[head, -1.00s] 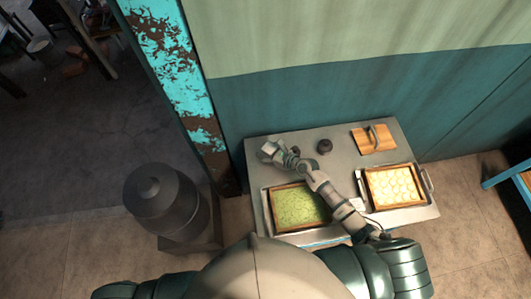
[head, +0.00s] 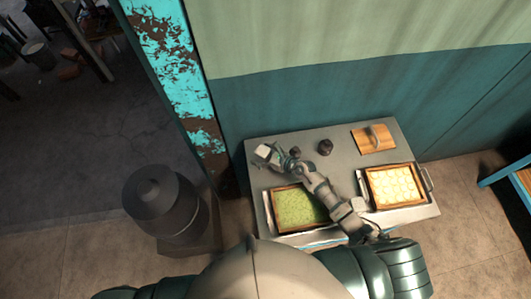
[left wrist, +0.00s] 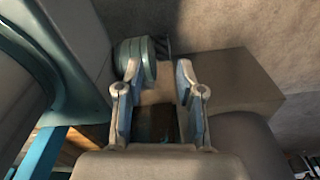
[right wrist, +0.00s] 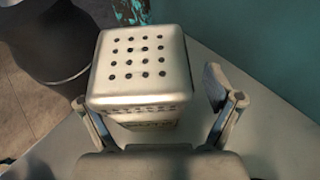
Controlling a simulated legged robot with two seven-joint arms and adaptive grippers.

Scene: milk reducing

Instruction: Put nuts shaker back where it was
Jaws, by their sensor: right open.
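The nuts shaker (head: 263,151), a pale metal box with a holed top, stands at the table's back left corner. In the right wrist view the shaker (right wrist: 140,70) fills the middle, its top dotted with rows of dark holes. My right gripper (right wrist: 150,98) is open, one finger on each side of the shaker's near side, with a visible gap at the right finger. In the head view the right gripper (head: 277,158) is just right of the shaker. My left gripper (left wrist: 158,85) is open and empty, low beside the table, and out of the head view.
The grey table (head: 350,160) holds a tray of green filling (head: 297,208), a tray of pale rounds (head: 394,186), a wooden press with a handle (head: 373,138) and a dark pot (head: 325,147). A dark metal can (head: 165,205) stands left. A wall closes the back.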

